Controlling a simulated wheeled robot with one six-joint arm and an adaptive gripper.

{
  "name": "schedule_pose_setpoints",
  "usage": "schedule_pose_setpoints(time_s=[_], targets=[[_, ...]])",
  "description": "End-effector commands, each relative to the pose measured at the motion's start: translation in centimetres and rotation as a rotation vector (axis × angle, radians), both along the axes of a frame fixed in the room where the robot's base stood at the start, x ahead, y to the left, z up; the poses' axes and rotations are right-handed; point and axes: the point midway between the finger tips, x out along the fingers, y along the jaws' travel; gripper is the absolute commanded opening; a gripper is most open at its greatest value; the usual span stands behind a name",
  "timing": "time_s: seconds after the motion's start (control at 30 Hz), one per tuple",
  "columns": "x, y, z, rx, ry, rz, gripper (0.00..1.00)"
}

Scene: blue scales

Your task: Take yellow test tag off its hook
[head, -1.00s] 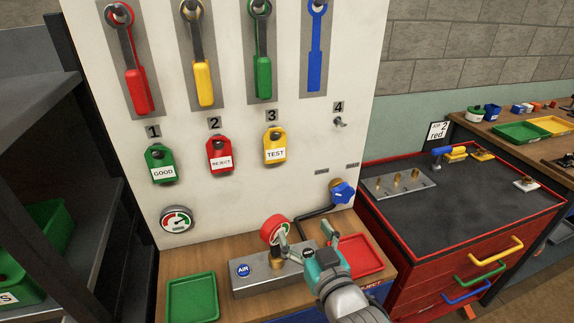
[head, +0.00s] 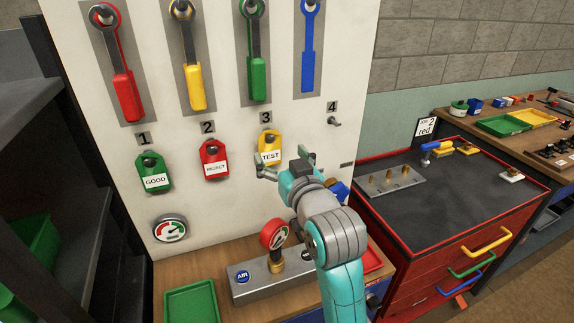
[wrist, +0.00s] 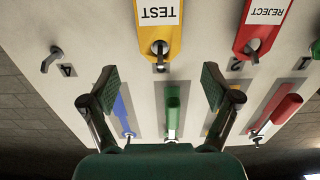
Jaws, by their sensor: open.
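The yellow TEST tag (head: 270,147) hangs on its hook under the number 3 on the white board, and it shows at the top middle of the wrist view (wrist: 160,32). The hook (wrist: 160,48) passes through the hole at the tag's end. My gripper (head: 284,165) is open and empty, in front of the board just below and right of the tag. In the wrist view its two fingers (wrist: 157,88) stand apart, with the tag beyond them. No touch between fingers and tag shows.
A red REJECT tag (head: 215,160) hangs left of the yellow tag, and a green GOOD tag (head: 153,173) further left. Hook 4 (head: 334,121) is bare.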

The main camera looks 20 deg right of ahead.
Motion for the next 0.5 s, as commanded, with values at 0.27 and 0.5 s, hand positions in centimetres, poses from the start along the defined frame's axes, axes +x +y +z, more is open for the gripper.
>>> schedule_pose_setpoints(time_s=[0.27,0.5], targets=[[4.4,0.0,0.1,0.0,-0.001,0.0,0.88],[6.3,0.0,0.0,0.0,-0.001,0.0,0.88]])
